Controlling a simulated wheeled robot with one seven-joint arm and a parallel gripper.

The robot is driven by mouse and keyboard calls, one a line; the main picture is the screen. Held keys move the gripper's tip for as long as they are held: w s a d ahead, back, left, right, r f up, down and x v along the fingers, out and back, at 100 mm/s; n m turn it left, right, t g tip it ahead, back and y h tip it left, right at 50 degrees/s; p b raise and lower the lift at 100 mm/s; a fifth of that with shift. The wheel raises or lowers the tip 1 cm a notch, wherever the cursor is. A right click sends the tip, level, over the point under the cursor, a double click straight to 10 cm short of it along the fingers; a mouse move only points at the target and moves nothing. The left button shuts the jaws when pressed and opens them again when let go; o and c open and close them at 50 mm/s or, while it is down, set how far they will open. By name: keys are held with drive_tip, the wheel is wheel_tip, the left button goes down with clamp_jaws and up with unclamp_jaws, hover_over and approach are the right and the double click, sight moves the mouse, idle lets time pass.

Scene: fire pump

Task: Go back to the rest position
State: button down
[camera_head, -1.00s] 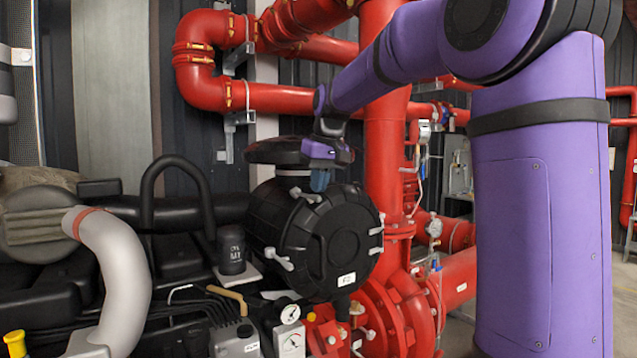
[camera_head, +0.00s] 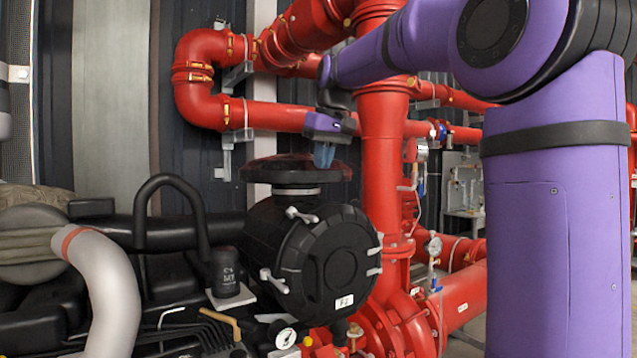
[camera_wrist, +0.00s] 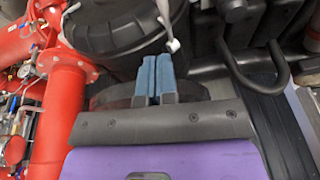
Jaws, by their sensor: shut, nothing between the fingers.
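My gripper (camera_head: 324,155) hangs at the end of my purple arm, with its blue fingers pointing down. It is just above and to the right of the round black cap of the black air filter housing (camera_head: 322,258). In the wrist view my gripper's blue fingers (camera_wrist: 152,80) lie side by side, shut, with nothing between them. The black housing (camera_wrist: 120,25) is beyond the fingertips there, and a white clip on it shows close to them.
A thick red vertical pipe (camera_head: 384,170) stands close to the right of my gripper. A red horizontal pipe (camera_head: 275,116) runs behind it. A black hose loop (camera_head: 140,215) and a grey elbow hose (camera_head: 110,290) are at the left. Open space lies above the engine at the left.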

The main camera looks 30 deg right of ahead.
drive_tip(key=shift+d+v, duration=0.2)
drive_tip(key=shift+v, duration=2.5)
drive_tip(key=shift+s+f, duration=0.1)
drive_tip(key=shift+s, duration=0.15)
drive_tip(key=s+a+f, duration=0.4)
drive_tip(key=s+f, duration=0.4)
drive_tip(key=s+a+f+t, duration=0.1)
drive_tip(key=s+a+f, duration=0.2)
drive_tip(key=s+f, duration=0.5)
drive_tip(key=s+a+f+t, duration=0.1)
drive_tip(key=s+a+f, duration=0.3)
drive_tip(key=s+f, duration=0.4)
drive_tip(key=shift+s+a+f+n+h, duration=0.3)
drive_tip(key=shift+s+f+n, duration=0.1)
drive_tip(key=shift+f, duration=0.55)
